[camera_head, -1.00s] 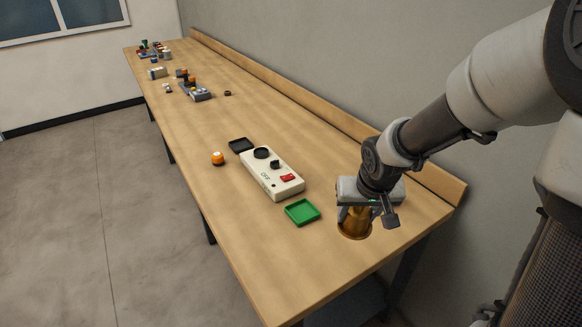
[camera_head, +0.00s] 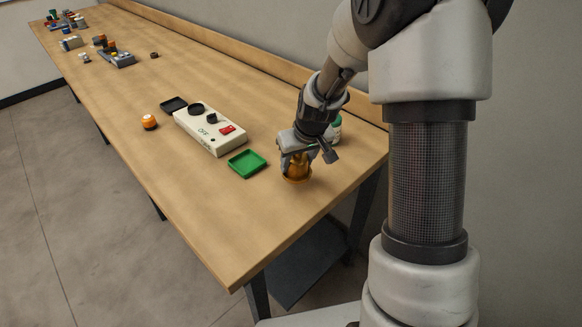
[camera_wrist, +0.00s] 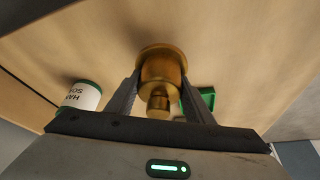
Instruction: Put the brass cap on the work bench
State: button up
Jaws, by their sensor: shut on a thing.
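The brass cap (camera_head: 297,172) is a gold-brown stepped piece with a wide round flange, at the near right end of the work bench (camera_head: 215,215). My gripper (camera_head: 295,160) is shut on it from above. In the wrist view the cap (camera_wrist: 160,75) sits between my two fingers (camera_wrist: 155,92), its narrow knob towards the camera and its flange on or just above the wood. I cannot tell if the flange touches the bench. Part of the cap is hidden by my fingers in the head view.
A green tray (camera_head: 247,163) lies left of the cap. Beyond it are a cream control box (camera_head: 211,132) with a red switch, a black tray (camera_head: 174,104) and an orange knob (camera_head: 149,122). A white-and-green labelled container (camera_wrist: 82,96) stands close to my gripper. Several parts stand at the far end.

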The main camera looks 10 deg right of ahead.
aim_at(297, 172)
jog(key=shift+f, duration=1.85)
jog(key=shift+f+b, duration=0.25)
jog(key=shift+b, duration=0.15)
jog(key=o, duration=1.3)
jog(key=shift+r, duration=0.1)
